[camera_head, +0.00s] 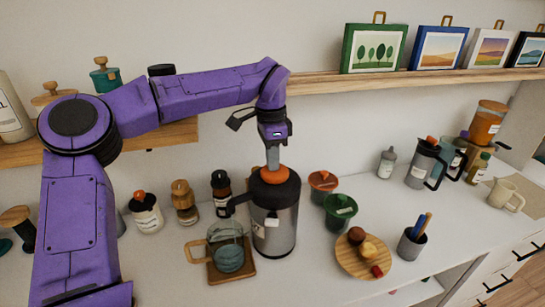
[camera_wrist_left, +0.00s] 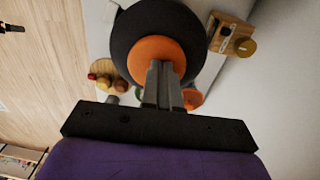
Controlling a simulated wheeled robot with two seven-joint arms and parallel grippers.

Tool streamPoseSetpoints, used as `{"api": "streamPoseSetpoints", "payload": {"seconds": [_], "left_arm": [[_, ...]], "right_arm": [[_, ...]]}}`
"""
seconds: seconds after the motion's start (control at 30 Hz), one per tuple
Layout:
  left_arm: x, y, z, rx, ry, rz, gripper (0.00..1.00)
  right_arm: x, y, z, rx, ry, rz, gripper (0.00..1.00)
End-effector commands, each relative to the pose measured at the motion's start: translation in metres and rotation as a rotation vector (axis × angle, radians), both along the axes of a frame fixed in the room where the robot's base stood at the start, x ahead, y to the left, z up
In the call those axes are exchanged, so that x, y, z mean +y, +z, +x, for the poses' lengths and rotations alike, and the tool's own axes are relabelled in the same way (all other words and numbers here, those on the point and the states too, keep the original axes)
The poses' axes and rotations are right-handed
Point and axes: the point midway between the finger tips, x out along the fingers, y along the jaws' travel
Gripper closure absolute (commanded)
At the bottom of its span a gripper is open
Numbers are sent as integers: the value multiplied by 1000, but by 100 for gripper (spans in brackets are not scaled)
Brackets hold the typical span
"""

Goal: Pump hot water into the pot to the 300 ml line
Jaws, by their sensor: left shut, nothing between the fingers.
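The steel pump flask (camera_head: 274,230) stands upright on the white counter, with a black top and an orange pump button (camera_head: 274,174). The button also shows in the wrist view (camera_wrist_left: 155,53). My left gripper (camera_head: 272,163) is shut and empty, pointing down. Its fingertips are at the button and appear to touch it. The glass pot (camera_head: 212,235) with a wooden handle stands left of the flask on a wooden coaster (camera_head: 217,277). The flask's black spout reaches over the pot. Bluish water shows in its lower part; the line marks are too small to read. My right gripper is not in view.
Several jars, one of them white (camera_head: 147,214), stand behind and left of the pot. A wooden shelf (camera_head: 420,77) runs above.

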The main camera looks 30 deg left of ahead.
Motion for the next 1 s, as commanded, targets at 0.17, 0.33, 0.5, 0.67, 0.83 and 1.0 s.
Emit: {"api": "streamPoseSetpoints", "payload": {"seconds": [0.17, 0.33, 0.5, 0.67, 0.83, 1.0], "left_arm": [[-1, -5, -2, 15, -1, 0, 100], [-1, -6, -2, 18, -1, -1, 100], [-1, -7, -3, 19, -2, -1, 100], [-1, -5, -3, 20, -2, -1, 100], [-1, 25, -2, 13, -3, 0, 100], [1, 61, 0, 1, -1, 1, 100]], "right_arm": [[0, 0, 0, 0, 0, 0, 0], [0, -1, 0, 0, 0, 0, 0], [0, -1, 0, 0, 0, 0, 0], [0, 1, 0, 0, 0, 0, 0], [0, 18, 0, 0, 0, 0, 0], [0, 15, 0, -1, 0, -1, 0]]}}
